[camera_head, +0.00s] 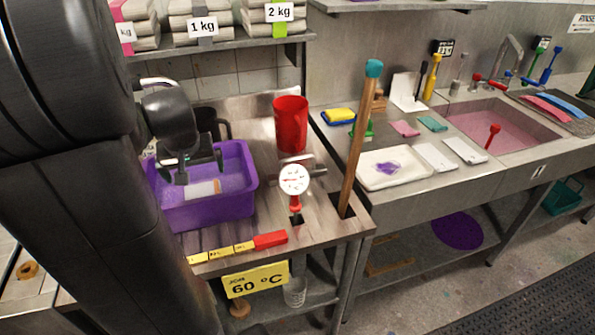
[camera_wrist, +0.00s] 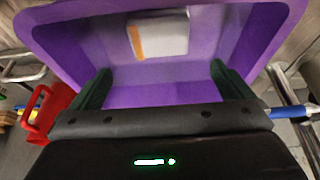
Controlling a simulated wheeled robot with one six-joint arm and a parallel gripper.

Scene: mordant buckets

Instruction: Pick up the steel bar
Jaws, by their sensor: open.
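A pale grey block with an orange band (camera_head: 203,190) lies inside the purple tub (camera_head: 247,172). It is the bar-like thing nearest my gripper, but I cannot tell from its look whether it is steel. My gripper (camera_head: 192,168) hangs over the tub, open and empty, close to the block. In the wrist view the block (camera_wrist: 160,38) lies on the tub floor, beyond the two spread dark fingers of my gripper (camera_wrist: 160,85). The fingers do not touch it. The tub walls (camera_wrist: 262,30) rise around it.
A red jug (camera_head: 290,125) and a dial thermometer (camera_head: 293,180) stand right of the tub. A tall wooden stick (camera_head: 357,140) rises at the table's right side. A red-and-yellow strip (camera_head: 270,240) lies along the front. A dark mug (camera_head: 213,122) is behind the tub.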

